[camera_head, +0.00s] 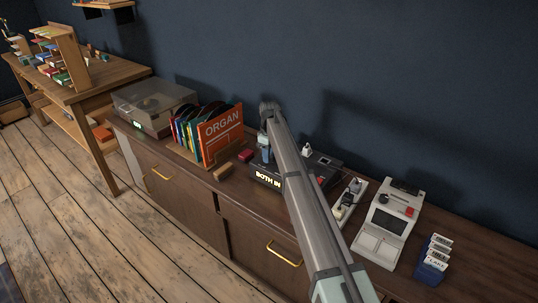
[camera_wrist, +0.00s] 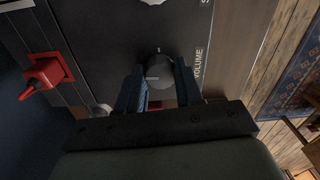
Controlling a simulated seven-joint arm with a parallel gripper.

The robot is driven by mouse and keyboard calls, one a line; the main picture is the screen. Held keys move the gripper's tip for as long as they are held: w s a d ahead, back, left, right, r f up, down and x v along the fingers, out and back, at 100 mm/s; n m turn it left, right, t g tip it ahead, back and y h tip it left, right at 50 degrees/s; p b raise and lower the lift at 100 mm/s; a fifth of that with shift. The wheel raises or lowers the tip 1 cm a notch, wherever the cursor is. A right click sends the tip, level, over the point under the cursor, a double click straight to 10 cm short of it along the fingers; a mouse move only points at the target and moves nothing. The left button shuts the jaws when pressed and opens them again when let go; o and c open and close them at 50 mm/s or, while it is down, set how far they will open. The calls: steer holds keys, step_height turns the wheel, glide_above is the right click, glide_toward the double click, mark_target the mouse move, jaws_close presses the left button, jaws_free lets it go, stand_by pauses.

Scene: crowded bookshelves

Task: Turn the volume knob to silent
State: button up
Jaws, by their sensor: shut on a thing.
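The volume knob (camera_wrist: 160,75) is a dark round knob on a black panel, beside the word VOLUME in the wrist view. A short light line shows on the knob's left part, and a small white mark stands on the panel just above it. My gripper (camera_wrist: 158,74) has one blue finger on each side of the knob and is shut on it. The black device (camera_head: 325,162) sits on the sideboard in the head view, with lit lettering reading BOTH IN on its front. My arm hides the knob there.
A red switch (camera_wrist: 46,73) and a white knob (camera_wrist: 153,2) are on the same panel. In the head view, an orange ORGAN record sleeve (camera_head: 221,130) stands left of the device. A power strip (camera_head: 346,198) and a grey machine (camera_head: 388,223) stand to the right.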

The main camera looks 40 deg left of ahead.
steer(key=shift+n, duration=0.3)
stand_by(0.4)
steer(key=o, duration=1)
steer(key=shift+o, duration=0.2)
step_height(320, 180, up, 14)
steer(key=shift+f, duration=0.15)
